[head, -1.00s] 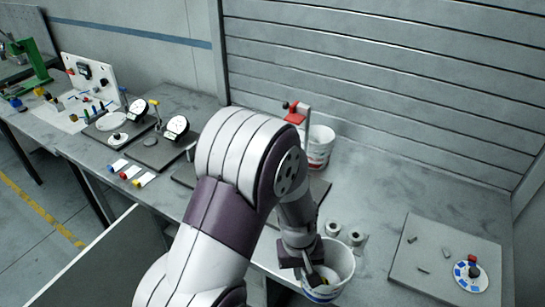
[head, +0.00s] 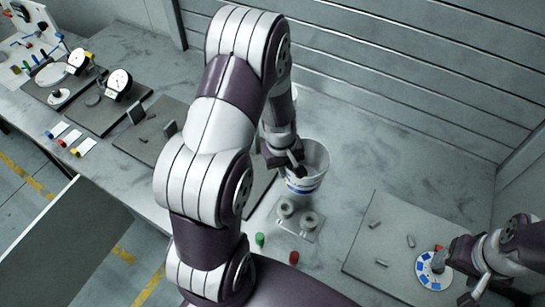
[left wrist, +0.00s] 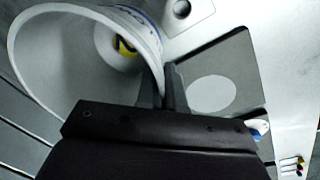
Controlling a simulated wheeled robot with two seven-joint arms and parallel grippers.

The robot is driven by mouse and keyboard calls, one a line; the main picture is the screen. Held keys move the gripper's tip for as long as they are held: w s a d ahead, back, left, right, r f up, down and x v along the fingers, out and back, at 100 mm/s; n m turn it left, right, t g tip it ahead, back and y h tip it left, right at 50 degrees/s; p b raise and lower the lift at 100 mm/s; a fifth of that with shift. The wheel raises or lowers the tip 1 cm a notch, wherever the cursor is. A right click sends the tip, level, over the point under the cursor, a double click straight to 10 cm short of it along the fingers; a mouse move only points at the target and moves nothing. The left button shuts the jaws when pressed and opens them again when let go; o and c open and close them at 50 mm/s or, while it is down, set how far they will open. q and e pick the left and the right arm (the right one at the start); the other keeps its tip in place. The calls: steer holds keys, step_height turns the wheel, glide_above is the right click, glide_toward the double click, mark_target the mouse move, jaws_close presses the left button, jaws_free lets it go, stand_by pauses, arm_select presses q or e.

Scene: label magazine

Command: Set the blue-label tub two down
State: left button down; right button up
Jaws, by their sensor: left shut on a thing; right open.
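The blue-label tub (head: 316,157) is a white tub with a blue band, just right of my left arm in the head view. My left gripper (head: 292,166) is shut on its rim. In the left wrist view the tub's rim with blue lettering (left wrist: 133,12) fills the upper left, and something yellow (left wrist: 125,46) shows inside. The tub looks upright; I cannot tell if its base touches the table. My right gripper (head: 461,268) is open at the right, close to a white disc with blue patches (head: 428,272). My left arm hides the table behind it.
Two small grey ring-topped parts (head: 285,208) stand on a plate in front of the tub. A green cap (head: 260,239) and a red cap (head: 294,258) are near the front edge. A grey board (head: 375,262) lies right. Table right of the tub is clear.

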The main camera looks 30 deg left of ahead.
arm_select(q)
steer(key=w+f, duration=0.1)
steer(key=f, duration=0.1)
steer(key=w+a+f, duration=0.1)
steer(key=f, duration=0.1)
steer(key=w+a+f+p, duration=0.1)
steer(key=f, duration=0.1)
steer(key=shift+w+a+f, duration=0.1)
steer(key=shift+w, duration=0.05)
steer(key=shift+w+f, duration=0.25)
steer(key=shift+w, duration=0.05)
steer(key=c, duration=1.3)
jaws_free()
steer(key=shift+s+r, duration=0.1)
steer(key=shift+s, duration=0.1)
arm_select(e)
steer(key=shift+w+r, duration=0.45)
steer(key=shift+w, duration=0.15)
arm_select(q)
steer(key=shift+r, duration=0.1)
arm_select(e)
steer(key=shift+r, duration=0.1)
